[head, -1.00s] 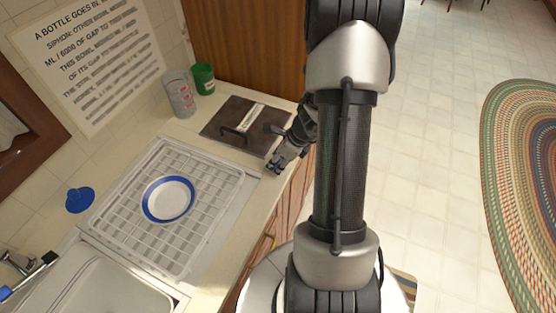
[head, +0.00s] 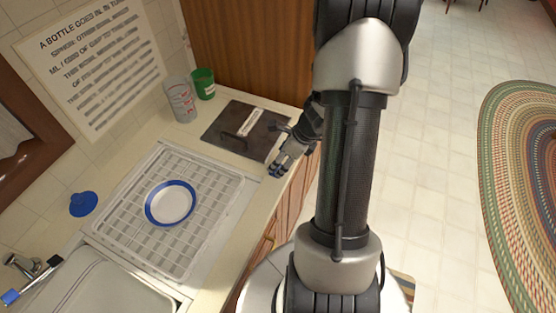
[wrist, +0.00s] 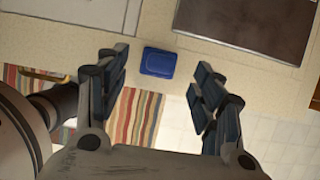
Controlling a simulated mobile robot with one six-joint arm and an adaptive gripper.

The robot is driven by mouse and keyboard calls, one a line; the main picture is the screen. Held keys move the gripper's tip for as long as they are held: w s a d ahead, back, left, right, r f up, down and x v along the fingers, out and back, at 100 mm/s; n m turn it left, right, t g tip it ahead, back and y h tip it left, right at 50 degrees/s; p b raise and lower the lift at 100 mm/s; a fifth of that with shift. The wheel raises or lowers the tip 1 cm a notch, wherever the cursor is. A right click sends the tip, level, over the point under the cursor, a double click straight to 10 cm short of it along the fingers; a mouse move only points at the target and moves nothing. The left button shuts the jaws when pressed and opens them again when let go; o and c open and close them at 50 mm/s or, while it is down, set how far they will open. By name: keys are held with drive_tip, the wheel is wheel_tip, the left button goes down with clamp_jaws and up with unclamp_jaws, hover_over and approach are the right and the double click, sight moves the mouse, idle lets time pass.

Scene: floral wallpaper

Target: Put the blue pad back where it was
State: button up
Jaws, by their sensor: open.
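The blue pad (wrist: 158,62) is a small rounded rectangle lying on the beige counter (wrist: 60,40), near its front edge, in the wrist view. My gripper (wrist: 160,78) is open, with its two fingers apart on the left and right of the pad in that view. Nothing is held between the fingers, and I cannot tell how high they are above the counter. In the head view my gripper (head: 279,170) is at the counter's front edge, beside the dark board, and the pad cannot be made out there.
A white rack (head: 130,225) holds a blue-rimmed plate (head: 171,204). A grey cup (head: 181,101) and a green cup (head: 204,84) stand at the back. A blue round item (head: 83,204) is beside the rack.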

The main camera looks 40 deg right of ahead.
drive_tip(key=p+v, duration=0.2)
drive_tip(key=v, duration=0.5)
drive_tip(key=shift+s+r+p, duration=0.15)
drive_tip(key=shift+r+p, duration=0.15)
drive_tip(key=shift+p, duration=0.05)
